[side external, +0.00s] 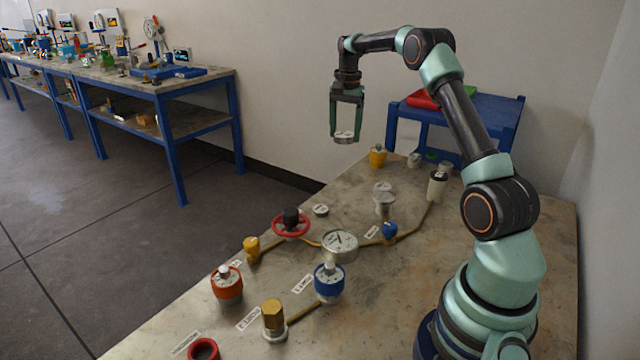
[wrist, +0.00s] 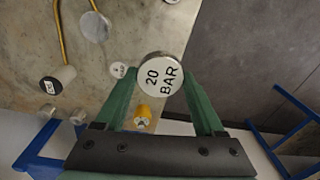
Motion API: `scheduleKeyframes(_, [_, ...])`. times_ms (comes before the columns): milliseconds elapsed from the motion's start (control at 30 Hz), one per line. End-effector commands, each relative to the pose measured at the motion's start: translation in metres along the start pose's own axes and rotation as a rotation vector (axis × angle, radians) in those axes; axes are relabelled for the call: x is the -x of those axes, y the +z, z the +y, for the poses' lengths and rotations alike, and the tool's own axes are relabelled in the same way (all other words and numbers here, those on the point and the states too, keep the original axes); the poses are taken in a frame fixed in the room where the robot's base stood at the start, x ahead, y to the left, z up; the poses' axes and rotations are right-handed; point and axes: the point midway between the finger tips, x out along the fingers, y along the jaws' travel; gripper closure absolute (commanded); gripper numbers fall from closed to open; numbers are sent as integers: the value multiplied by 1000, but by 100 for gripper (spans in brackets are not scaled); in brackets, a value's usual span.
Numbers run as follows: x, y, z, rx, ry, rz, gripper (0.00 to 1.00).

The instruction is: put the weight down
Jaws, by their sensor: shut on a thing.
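The weight is a round silver disc with a white top. In the wrist view its face (wrist: 160,75) reads "20 BAR". In the side view the weight (side external: 344,138) is held at the fingertips, high above the far end of the bench (side external: 310,262). My gripper (side external: 346,128) points down and is shut on its sides; the green fingers also show in the wrist view (wrist: 158,90). A silver post with a flat round top (side external: 384,196) stands on the bench, nearer the camera. A small labelled disc (side external: 320,210) lies to its left. Nothing touches the weight from below.
A yellow fitting (side external: 377,157) and a black-and-white cylinder (side external: 437,186) stand at the bench's far end. A red handwheel (side external: 291,223), a gauge (side external: 340,245), a blue-ringed vessel (side external: 329,283) and an orange one (side external: 227,285) stand nearer. A blue table (side external: 478,112) is behind.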

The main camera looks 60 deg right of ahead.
Motion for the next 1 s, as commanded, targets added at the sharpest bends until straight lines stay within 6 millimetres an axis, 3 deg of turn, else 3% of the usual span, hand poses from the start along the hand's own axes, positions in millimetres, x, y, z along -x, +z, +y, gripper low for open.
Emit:
scheduleKeyframes(267, [29, -2, 11, -2, -2, 3, 100])
scheduleKeyframes(700, [76, 13, 104, -2, 2, 8, 100])
scheduleKeyframes(1000, [76, 24, 130, 1, 6, 4, 100])
